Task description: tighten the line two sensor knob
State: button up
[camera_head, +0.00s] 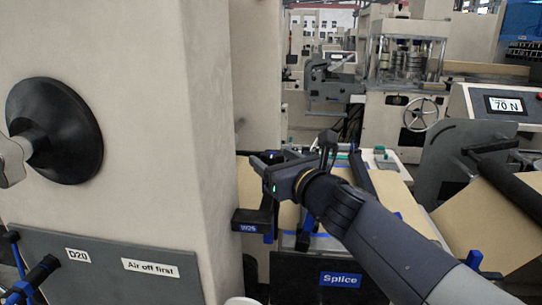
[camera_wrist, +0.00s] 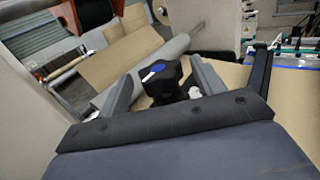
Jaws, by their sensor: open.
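A black lobed knob (camera_wrist: 162,84) with a blue and white mark on top shows in the wrist view, between the two grey fingers of my gripper (camera_wrist: 162,70). The fingers are apart, with a visible gap on each side of the knob. In the head view my gripper (camera_head: 264,172) is beside the beige column, above a dark block (camera_head: 250,221) with a small blue label that looks like "W25" or "W2S". I cannot make out the knob in the head view; my gripper seems to hide it. No label reading line two is legible.
The beige column (camera_head: 110,165) with a large black knob (camera_head: 55,130) stands close on the left. A "Splice" label (camera_head: 340,279) is on the panel below my arm. Brown paper (camera_head: 484,232) and a "70 N" display (camera_head: 505,104) are at the right.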

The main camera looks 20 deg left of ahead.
jog(key=shift+x, duration=1.05)
jog(key=shift+c, duration=0.4)
jog(key=c, duration=0.8)
